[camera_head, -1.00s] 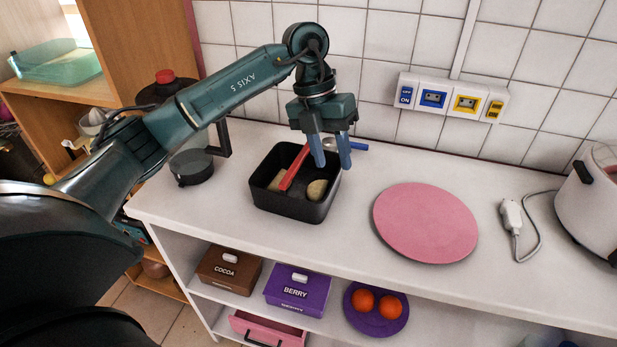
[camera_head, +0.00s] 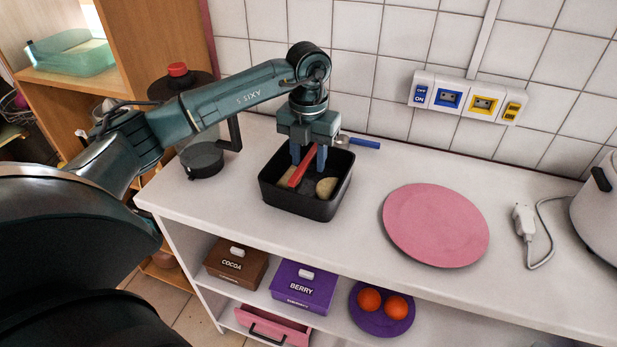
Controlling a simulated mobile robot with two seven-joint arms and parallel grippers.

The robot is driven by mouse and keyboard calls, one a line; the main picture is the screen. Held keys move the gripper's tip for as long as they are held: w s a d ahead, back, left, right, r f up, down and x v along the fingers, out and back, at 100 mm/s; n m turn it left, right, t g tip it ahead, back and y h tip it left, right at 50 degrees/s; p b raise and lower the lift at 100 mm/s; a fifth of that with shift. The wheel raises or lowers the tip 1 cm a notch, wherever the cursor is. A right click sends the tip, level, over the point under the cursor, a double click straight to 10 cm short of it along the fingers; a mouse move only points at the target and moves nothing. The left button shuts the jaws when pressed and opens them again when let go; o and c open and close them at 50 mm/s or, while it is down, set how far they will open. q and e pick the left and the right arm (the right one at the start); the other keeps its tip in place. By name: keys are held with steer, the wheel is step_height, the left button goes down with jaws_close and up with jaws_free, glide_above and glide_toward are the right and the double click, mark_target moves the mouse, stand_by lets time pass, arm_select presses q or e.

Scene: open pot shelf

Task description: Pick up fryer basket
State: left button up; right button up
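A black square basket (camera_head: 300,208), which I take to be the fryer basket, stands upright on the white counter. A red bar (camera_head: 301,170) slants across its inside, and pale rounded food pieces (camera_head: 326,187) lie in it. My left gripper (camera_head: 308,160) points down over the basket's back part, its two blue fingers apart on either side of the red bar's upper end. It looks open; whether a finger touches the bar cannot be told. My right gripper is out of view.
A blue-handled tool (camera_head: 362,142) lies behind the basket. Tiled wall with sockets (camera_head: 466,98) closes the back. Boxes and oranges (camera_head: 383,304) fill the shelf below.

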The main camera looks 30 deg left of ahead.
mark_target(308, 173)
arm_select(q)
steer(key=shift+f, duration=1.55)
steer(key=shift+c, duration=0.2)
jaws_close()
steer(key=shift+r, duration=0.1)
